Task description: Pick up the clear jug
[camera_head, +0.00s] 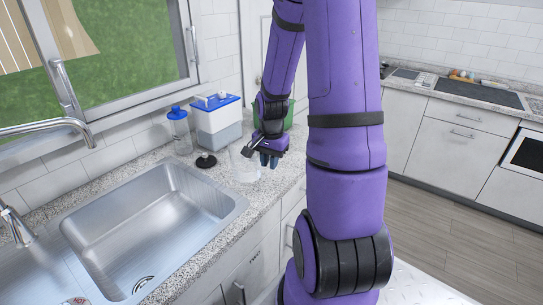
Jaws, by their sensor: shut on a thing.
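The clear jug (243,167) is see-through and stands on or just above the speckled counter, right of the sink. My gripper (258,156) is at the jug's upper right side and is shut on it. The exact contact of the fingers is small and partly hidden. I cannot tell whether the jug's base touches the counter.
A clear bottle with a blue cap (180,133) and a white bin with a blue lid (216,122) stand behind. A small black item (206,161) lies left of the jug. A green object (289,112) is partly hidden behind my arm. The steel sink (150,235) is empty.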

